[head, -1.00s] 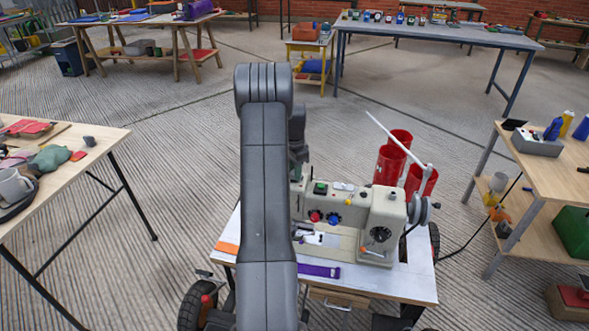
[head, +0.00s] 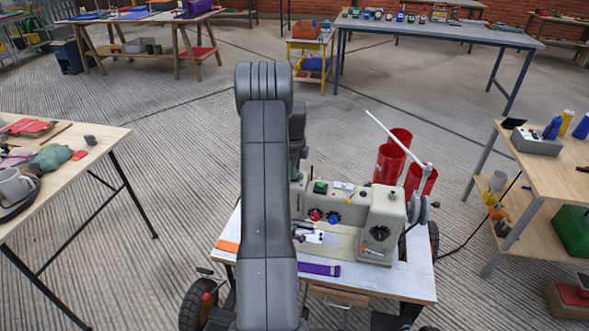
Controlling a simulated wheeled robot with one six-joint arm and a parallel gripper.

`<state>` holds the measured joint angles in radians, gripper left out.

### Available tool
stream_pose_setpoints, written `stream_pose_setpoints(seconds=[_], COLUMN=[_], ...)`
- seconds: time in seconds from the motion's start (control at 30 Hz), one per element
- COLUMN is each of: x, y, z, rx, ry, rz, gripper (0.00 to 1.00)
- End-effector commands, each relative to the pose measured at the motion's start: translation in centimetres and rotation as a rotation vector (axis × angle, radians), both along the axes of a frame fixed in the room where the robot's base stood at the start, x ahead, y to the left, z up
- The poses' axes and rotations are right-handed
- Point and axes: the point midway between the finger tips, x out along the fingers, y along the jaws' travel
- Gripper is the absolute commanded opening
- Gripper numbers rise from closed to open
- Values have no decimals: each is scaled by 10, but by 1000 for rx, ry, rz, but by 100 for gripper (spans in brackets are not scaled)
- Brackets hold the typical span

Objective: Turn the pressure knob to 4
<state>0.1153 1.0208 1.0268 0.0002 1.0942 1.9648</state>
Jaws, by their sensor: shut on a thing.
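The sewing machine (head: 376,213) is cream-coloured and stands on a white-topped table (head: 400,284). A red dial (head: 315,215) and a blue dial (head: 333,217) sit on its front. A larger black dial (head: 379,233) is on the right pillar. My arm runs up the middle and hides the machine's left end. My wrist shows just right of it and comes down to the top of that end. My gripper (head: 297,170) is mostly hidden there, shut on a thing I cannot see. I cannot make out the pressure knob or its numbers.
Cluttered tables stand left and right.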

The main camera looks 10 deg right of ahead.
Motion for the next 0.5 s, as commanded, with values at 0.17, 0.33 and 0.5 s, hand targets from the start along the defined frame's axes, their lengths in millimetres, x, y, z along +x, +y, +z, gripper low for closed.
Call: stream_pose_setpoints(seconds=[0.17, 0.33, 0.5], x=[1, 1, 1], y=[0, 0, 0], z=[1, 1, 1], rx=[-1, -2, -2], ry=[-2, -3, -3], rz=[-83, -129, -148], gripper=[7, 7, 7])
